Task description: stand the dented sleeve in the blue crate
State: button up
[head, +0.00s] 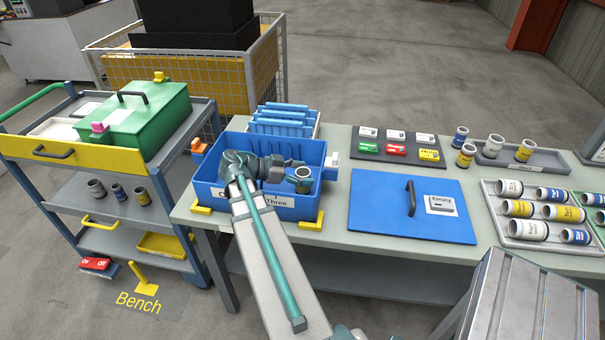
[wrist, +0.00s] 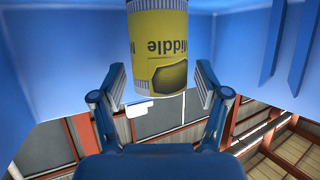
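The blue crate (head: 285,207) stands on the table's left end, its front label partly hidden by my arm. My gripper (head: 288,165) is inside the crate, low near its right side. A sleeve (head: 302,176) stands there beside it, its round open top showing. In the wrist view the sleeve (wrist: 157,45) is yellow with a white band, the word "Middle" and a dark dent-like patch. My gripper (wrist: 160,85) is open there, one finger on each side of the sleeve, with gaps showing. The sleeve's far end is cut off by the picture edge.
A blue lid (head: 385,215) with a handle lies right of the crate. A blue rack (head: 284,120) stands behind it. Trays of sleeves (head: 520,229) are farther right. A cart (head: 60,150) with a green box (head: 140,115) stands at left.

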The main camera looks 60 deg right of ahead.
jog(key=shift+r, duration=0.1)
jog(key=b+v, duration=0.1)
jog(key=v, duration=0.6)
jog(key=shift+w+a, duration=0.15)
jog(key=shift+w, duration=0.05)
dwell(0.3)
